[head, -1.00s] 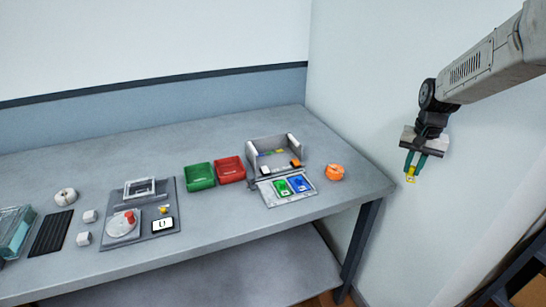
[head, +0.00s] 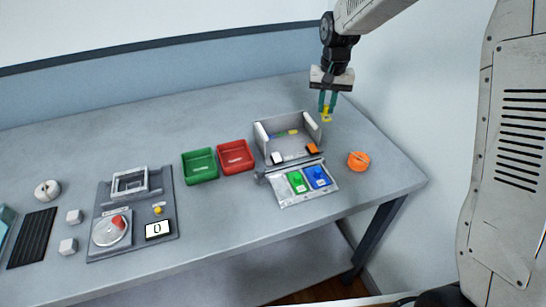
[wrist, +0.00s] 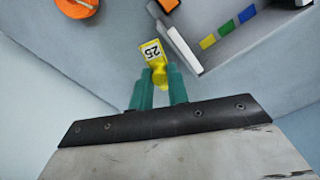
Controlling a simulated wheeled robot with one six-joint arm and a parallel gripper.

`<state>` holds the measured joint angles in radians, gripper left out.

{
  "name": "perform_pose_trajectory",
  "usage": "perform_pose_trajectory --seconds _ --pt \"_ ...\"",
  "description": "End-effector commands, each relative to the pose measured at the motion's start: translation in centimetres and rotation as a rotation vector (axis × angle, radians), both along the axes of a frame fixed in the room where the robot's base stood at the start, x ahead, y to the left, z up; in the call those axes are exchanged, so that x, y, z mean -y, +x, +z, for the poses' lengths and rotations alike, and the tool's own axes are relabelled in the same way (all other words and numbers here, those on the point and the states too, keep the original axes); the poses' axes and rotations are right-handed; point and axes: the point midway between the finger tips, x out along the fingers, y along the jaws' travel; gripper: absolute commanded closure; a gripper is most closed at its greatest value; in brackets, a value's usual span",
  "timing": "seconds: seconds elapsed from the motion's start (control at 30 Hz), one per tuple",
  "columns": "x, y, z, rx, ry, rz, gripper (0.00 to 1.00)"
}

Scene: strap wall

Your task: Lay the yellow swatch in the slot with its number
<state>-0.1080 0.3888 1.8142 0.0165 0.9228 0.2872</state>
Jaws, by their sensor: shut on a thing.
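My gripper (head: 328,104) is shut on the yellow swatch (head: 327,117) and holds it above the right back part of the table, near the grey open-front box (head: 265,141). In the wrist view the swatch (wrist: 159,74) sits between the green fingertips, with a white label (wrist: 152,50) that seems to read 25, turned around. A pale plate (head: 287,201) in front of the box carries a green swatch (head: 298,182) and a blue swatch (head: 317,177). Slot numbers are too small to read.
The box has blue, green and yellow marks (wrist: 227,28) inside, and a white and an orange block at its front. An orange round thing (head: 358,161) lies right of it. Red (head: 236,157) and green (head: 200,166) bins stand left. The table's right corner is clear.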

Motion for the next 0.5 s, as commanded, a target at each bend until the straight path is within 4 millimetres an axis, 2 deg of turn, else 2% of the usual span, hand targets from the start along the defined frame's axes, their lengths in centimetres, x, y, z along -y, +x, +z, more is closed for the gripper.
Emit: perform_pose_trajectory --seconds 0.03,0.1,0.2,0.33,0.4,0.5 --pt "-2.7 -1.4 0.3 0.002 0.0 0.048 1.0" --pt "-6.2 -3.7 0.3 0.002 -0.001 0.112 1.0" --pt "-10.2 -7.7 0.1 0.0 -0.003 0.197 1.0" --pt "-13.4 -13.0 -1.0 -0.008 -0.008 0.278 1.0" --pt "-14.2 -15.3 -1.6 -0.011 -0.01 0.306 1.0" --pt "-14.6 -17.7 -2.6 -0.014 -0.013 0.324 1.0"
